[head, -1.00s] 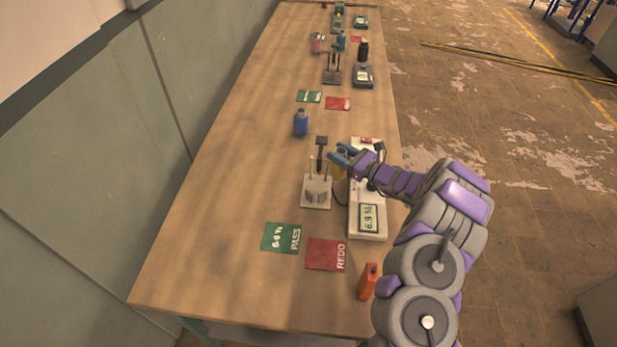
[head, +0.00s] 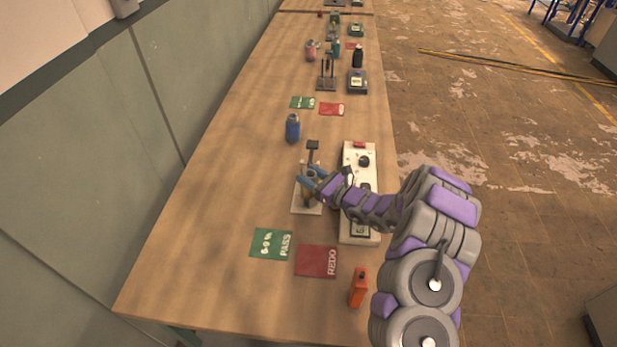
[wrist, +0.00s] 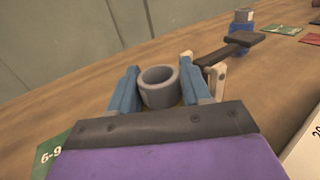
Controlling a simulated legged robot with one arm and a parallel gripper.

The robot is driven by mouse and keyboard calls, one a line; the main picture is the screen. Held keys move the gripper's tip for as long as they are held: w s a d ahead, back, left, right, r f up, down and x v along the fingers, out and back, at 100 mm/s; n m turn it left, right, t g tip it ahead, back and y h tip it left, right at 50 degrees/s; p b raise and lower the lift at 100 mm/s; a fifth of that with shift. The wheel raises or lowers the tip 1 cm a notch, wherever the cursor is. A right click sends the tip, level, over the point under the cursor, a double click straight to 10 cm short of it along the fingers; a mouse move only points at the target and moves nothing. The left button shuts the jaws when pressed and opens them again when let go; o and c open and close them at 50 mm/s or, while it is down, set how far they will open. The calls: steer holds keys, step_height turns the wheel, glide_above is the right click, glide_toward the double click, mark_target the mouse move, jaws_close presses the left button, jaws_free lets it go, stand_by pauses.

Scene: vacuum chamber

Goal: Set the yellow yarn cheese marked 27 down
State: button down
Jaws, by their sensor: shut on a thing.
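My gripper (head: 308,181) is shut on the yarn cheese (wrist: 160,88). In the wrist view its grey tube end stands upright between the blue fingers (wrist: 158,76), with a trace of yellow below. The mark 27 cannot be read. In the head view my gripper and the yarn cheese (head: 306,194) are over the pale stand (head: 301,208), left of the white instrument (head: 348,160). My fingers hide most of the stand. I cannot tell whether the yarn cheese touches it.
A green PASS card (head: 270,244) and a red REDO card (head: 317,262) lie in front of the stand. A blue bottle (head: 292,128) stands behind. The table's left side is clear.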

steer(key=shift+d, duration=0.1)
steer(key=c, duration=0.9)
jaws_free()
steer(key=o, duration=0.4)
steer(key=shift+a+f, duration=0.1)
steer(key=shift+a, duration=0.75)
steer(key=shift+d, duration=0.45)
steer(key=p+v, duration=0.3)
steer(key=v, duration=0.9)
steer(key=s+a+r+n+g+y, duration=0.3)
steer(key=s+a+r+n+g, duration=0.55)
steer(key=r, duration=0.45)
steer(key=s+a+r+n+g+h, duration=0.2)
steer(key=s+r+n+g, duration=0.15)
steer(key=s, duration=0.35)
steer(key=s+a+r+n+g+h, duration=0.1)
steer(key=s+r+n+g+h, duration=0.15)
steer(key=s+n, duration=0.4)
steer(key=s+d+n+h, duration=0.4)
steer(key=s+d+h, duration=0.15)
steer(key=s, duration=0.65)
steer(key=s+d+n+t+h, duration=0.1)
steer(key=s+d+h, duration=0.3)
steer(key=d, duration=0.3)
steer(key=s+d+r+n+t+h, duration=0.1)
steer(key=s+d+h, duration=0.3)
steer(key=d, duration=0.4)
steer(key=shift+s+r, duration=0.15)
steer(key=shift+s, duration=0.45)
